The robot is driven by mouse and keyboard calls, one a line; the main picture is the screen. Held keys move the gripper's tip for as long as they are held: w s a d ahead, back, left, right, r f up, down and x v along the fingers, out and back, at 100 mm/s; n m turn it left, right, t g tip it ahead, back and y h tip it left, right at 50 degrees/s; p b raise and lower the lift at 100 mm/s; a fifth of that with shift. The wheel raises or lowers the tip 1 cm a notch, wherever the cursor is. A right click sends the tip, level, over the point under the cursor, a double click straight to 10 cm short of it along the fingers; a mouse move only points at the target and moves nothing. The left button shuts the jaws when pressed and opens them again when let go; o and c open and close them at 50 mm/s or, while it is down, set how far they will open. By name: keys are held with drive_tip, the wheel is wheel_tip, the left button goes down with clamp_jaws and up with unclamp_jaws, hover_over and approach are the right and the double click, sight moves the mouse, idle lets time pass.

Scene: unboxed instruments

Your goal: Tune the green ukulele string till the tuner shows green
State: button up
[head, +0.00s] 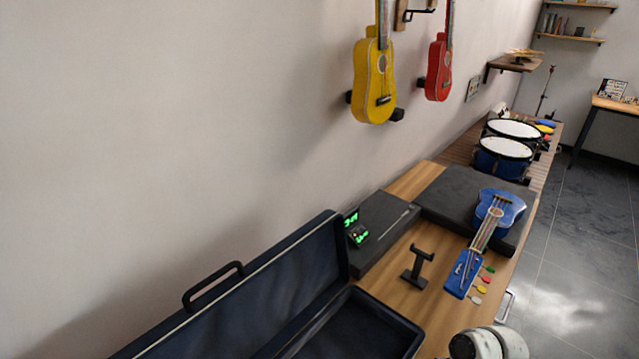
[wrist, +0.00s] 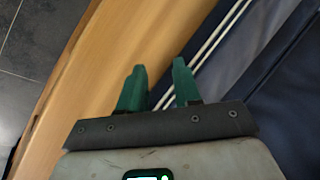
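A blue ukulele (head: 497,208) lies with its body on a dark pad, its headstock (head: 462,272) pointing toward me. Several coloured tuning pegs stick out on the headstock's right side; the green peg (head: 489,270) is the farthest. A tuner with glowing green displays (head: 356,230) is on a black box left of the ukulele; its reading is too small to tell. My gripper (wrist: 159,72), with green fingers, is open and empty in the wrist view, above the table edge and the case. The ukulele and pegs are not in that view. My white arm shows at the head view's bottom edge.
An open dark blue case (head: 370,329) fills the near left of the wooden table (head: 399,263). A small black stand (head: 418,268) stands between case and headstock. Blue drums (head: 503,158) are behind. Yellow (head: 373,82) and red (head: 439,70) ukuleles hang on the wall. Floor is clear at right.

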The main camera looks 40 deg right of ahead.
drive_tip(key=a+r+n+g+h+p, duration=0.2)
drive_tip(key=a+r+n+h+p, duration=0.2)
drive_tip(key=a+r, duration=0.4)
drive_tip(key=shift+r+n+h+p, duration=0.3)
drive_tip(key=shift+r+n+h, duration=0.3)
drive_tip(key=shift+n, duration=0.1)
drive_tip(key=shift+s+f, duration=0.1)
clamp_jaws()
idle(0.7)
